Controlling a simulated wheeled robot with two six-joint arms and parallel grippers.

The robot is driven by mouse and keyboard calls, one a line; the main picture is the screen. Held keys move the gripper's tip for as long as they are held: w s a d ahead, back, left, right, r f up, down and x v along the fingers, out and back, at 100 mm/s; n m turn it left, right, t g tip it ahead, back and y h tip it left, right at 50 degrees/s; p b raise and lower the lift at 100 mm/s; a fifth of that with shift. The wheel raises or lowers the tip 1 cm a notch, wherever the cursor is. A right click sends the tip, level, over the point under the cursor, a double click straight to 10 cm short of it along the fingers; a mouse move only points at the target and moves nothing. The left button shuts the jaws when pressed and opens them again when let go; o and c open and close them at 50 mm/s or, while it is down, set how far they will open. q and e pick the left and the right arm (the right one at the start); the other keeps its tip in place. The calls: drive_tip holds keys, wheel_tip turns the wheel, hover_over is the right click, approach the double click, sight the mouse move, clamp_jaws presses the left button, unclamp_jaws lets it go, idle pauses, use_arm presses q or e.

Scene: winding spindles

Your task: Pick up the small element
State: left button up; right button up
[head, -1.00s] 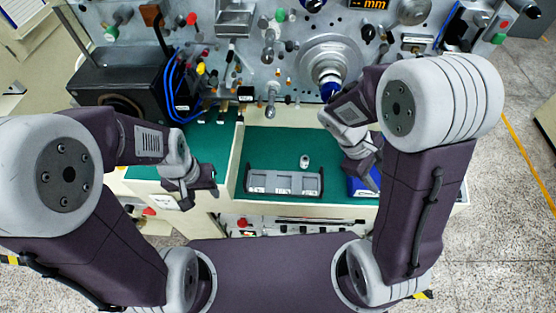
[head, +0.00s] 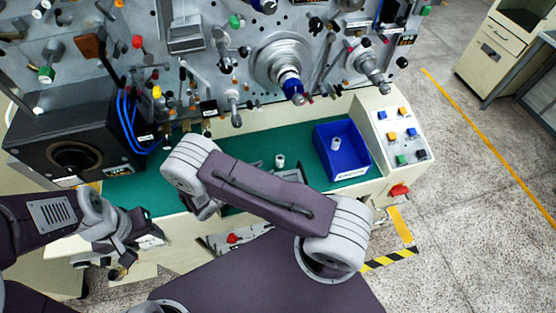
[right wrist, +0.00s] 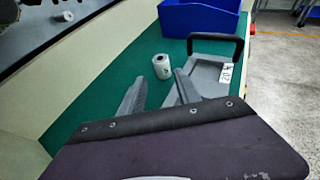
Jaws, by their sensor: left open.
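The small element, a short white-grey cylinder (head: 280,161), stands upright on the green mat of the bench in the head view. In the right wrist view the cylinder (right wrist: 162,67) stands just beyond my right gripper's fingertips, roughly in line with the gap between them. My right gripper (right wrist: 160,84) is open and empty; in the head view my own arm mostly hides it. My left gripper (head: 128,258) is open at the lower left, in front of the bench edge and far from the cylinder. Another similar small cylinder (head: 336,144) is in the blue bin (head: 352,167).
A grey tray (right wrist: 211,72) with a handle and label lies beside the cylinder, partly hidden by my right arm in the head view. A button panel (head: 402,135) is at the right. The winding machine (head: 215,65) rises behind the mat.

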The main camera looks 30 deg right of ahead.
sight(277, 162)
drive_tip(key=shift+s+d+f, duration=0.1)
drive_tip(key=shift+d+f, duration=0.05)
drive_tip(key=shift+d, duration=0.35)
drive_tip(key=shift+d+f, duration=0.1)
drive_tip(key=shift+d, duration=0.45)
drive_tip(key=p+x, duration=0.1)
drive_tip(key=x, duration=0.1)
drive_tip(key=p+x, duration=0.1)
drive_tip(key=x, duration=0.2)
drive_tip(key=shift+w+f, duration=0.15)
drive_tip(key=shift+w, duration=0.15)
use_arm(q)
drive_tip(key=r, duration=0.2)
drive_tip(key=shift+s+d+r, duration=0.2)
drive_tip(key=shift+d+r, duration=0.15)
drive_tip(key=shift+d, duration=0.05)
use_arm(e)
drive_tip(key=shift+d+f, duration=0.15)
drive_tip(key=shift+d, duration=0.2)
use_arm(q)
drive_tip(key=shift+w+a, duration=0.1)
drive_tip(key=shift+a, duration=0.05)
use_arm(e)
drive_tip(key=shift+a, duration=0.1)
clamp_jaws()
